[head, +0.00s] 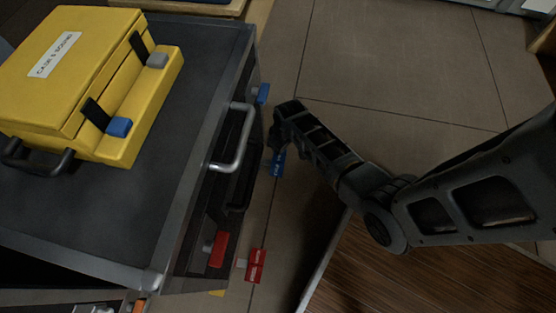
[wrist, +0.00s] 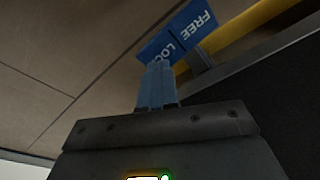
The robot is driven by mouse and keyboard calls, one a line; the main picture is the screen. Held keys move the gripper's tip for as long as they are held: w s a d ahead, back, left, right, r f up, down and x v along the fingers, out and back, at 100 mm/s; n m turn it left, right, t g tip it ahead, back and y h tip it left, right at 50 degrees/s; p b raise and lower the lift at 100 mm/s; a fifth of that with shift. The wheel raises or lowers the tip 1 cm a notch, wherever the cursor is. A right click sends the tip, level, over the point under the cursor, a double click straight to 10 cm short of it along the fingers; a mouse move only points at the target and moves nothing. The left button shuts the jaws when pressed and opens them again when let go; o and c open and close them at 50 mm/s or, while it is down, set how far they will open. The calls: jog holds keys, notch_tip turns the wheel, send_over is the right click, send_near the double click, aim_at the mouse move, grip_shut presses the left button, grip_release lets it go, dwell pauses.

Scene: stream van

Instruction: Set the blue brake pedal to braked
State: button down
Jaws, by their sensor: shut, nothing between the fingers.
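A blue tab (head: 263,93) on a short stem, which looks like the brake pedal, sticks out from the side of the dark case (head: 243,50). Lower down, a blue label plate (head: 277,163) stands out from the same side. In the wrist view the blue plate (wrist: 178,30) reads "FREE" and "LOC", the rest being cut off or covered. My gripper (head: 276,138) points down beside the case, between the blue tab and the plate. In the wrist view its shut, bluish fingers (wrist: 157,85) reach toward the plate. I cannot tell whether they touch it. The pedal's setting is unclear.
A yellow box (head: 70,75) lies on the dark case. A metal handle (head: 238,140) juts from the case side near my gripper. A red tab (head: 217,250) and a red plate (head: 256,265) are nearer the front. Tiled floor (head: 390,70) is clear to the right.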

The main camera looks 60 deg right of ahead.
jog(key=shift+f+b, duration=0.85)
jog(key=shift+f, duration=0.35)
dwell(0.8)
jog(key=shift+r, duration=0.15)
notch_tip(320, 180, up, 7)
jog(key=p, duration=0.7)
jog(key=shift+p, duration=0.3)
dwell(0.4)
